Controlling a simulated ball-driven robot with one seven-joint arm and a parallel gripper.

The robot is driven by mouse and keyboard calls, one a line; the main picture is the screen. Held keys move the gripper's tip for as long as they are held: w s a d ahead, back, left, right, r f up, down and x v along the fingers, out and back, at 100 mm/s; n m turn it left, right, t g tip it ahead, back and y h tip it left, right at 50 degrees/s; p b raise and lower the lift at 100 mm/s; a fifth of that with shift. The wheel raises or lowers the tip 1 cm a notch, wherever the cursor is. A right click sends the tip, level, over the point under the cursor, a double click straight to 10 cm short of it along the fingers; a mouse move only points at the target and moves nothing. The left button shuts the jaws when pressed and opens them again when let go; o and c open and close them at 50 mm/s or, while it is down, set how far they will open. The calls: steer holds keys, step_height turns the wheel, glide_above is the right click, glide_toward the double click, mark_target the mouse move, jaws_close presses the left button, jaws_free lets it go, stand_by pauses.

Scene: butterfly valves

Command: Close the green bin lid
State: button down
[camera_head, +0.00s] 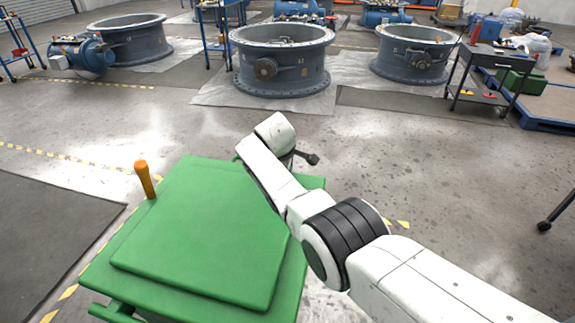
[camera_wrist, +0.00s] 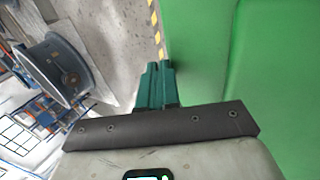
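The green bin (camera_head: 130,308) stands in front of me in the head view. Its green lid (camera_head: 205,235), with a raised middle panel, lies over the top and looks flat; I see no opening, and the far right part is behind my arm. An orange handle (camera_head: 145,179) sticks up at its left edge. My arm reaches over the bin's right side, and my gripper is mostly hidden in the head view. In the wrist view my gripper's teal fingers (camera_wrist: 157,84) are together with nothing visible between them, beside a green bin surface (camera_wrist: 270,70). Contact is unclear.
Large grey valve bodies (camera_head: 283,60) stand on sheets farther back. A dark cart (camera_head: 488,62) and a blue pallet (camera_head: 545,120) are at the right. Grey floor between the bin and the valves is clear.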

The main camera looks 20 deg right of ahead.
steer(key=shift+s+f, duration=0.3)
steer(key=shift+f, duration=0.6)
steer(key=shift+w+r+p, duration=0.1)
steer(key=shift+r+p, duration=0.45)
step_height(320, 180, up, 15)
steer(key=p, duration=0.4)
steer(key=shift+w+f, duration=0.2)
steer(key=shift+w, duration=0.05)
steer(key=shift+s, duration=0.1)
